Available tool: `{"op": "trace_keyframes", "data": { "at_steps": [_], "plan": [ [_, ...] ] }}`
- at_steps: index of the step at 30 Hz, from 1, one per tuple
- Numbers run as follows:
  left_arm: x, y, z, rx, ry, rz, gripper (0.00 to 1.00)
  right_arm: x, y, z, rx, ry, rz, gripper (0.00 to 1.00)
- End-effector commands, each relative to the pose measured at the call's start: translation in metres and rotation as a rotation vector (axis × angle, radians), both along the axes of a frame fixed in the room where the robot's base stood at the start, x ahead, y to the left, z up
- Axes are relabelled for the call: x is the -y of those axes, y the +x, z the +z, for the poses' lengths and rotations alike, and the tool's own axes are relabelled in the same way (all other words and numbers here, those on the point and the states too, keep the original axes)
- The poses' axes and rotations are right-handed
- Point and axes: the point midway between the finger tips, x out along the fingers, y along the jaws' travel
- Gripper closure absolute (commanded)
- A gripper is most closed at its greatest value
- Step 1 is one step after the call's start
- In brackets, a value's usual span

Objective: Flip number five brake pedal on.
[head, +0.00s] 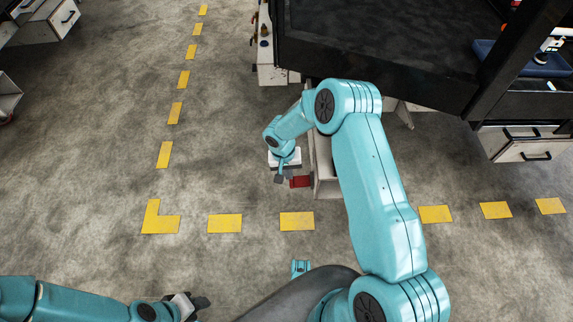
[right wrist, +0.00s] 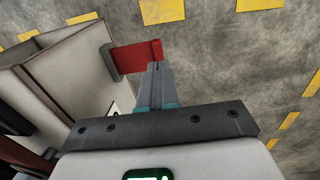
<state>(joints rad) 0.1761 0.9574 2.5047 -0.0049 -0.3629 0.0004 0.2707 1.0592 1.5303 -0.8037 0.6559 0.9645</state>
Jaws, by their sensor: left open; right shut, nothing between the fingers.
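A red pedal (head: 301,182) juts out from the lower end of a pale trolley or cabinet (head: 326,180). In the right wrist view the red pedal (right wrist: 132,58) is a flat plate on a dark mount at the pale panel. No number can be read on it. My right gripper (head: 281,177) is shut and empty, just left of the pedal in the head view. In the right wrist view its closed fingertips (right wrist: 158,66) are at the pedal's outer end; whether they touch it is unclear. My left gripper (head: 198,303) is open and empty, low over bare floor.
A large black-topped bench (head: 385,45) stands behind the trolley. White drawers (head: 525,145) stand at the right, and another drawer unit (head: 60,18) at the far left. Yellow dashes (head: 225,223) mark the grey floor, which is clear to the left and front.

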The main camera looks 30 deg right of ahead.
Motion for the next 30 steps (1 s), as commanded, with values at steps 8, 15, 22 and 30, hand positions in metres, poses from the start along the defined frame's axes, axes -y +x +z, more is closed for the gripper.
{"op": "trace_keyframes", "data": {
  "at_steps": [8,15,22,30],
  "plan": [
    [0.000,0.000,-0.009,0.000,0.000,0.000,0.57,0.004,-0.001,-0.031,0.000,0.000,-0.001,1.00],
    [0.000,0.000,-0.009,0.000,0.000,0.000,0.57,0.005,-0.001,-0.032,0.001,-0.001,-0.001,1.00],
    [0.000,0.000,-0.014,0.000,0.000,0.000,0.57,0.004,-0.001,-0.036,0.001,-0.001,0.000,1.00],
    [-0.001,0.001,-0.048,0.002,0.000,0.004,0.57,0.001,0.001,-0.054,0.002,0.000,0.001,1.00]
  ]
}}
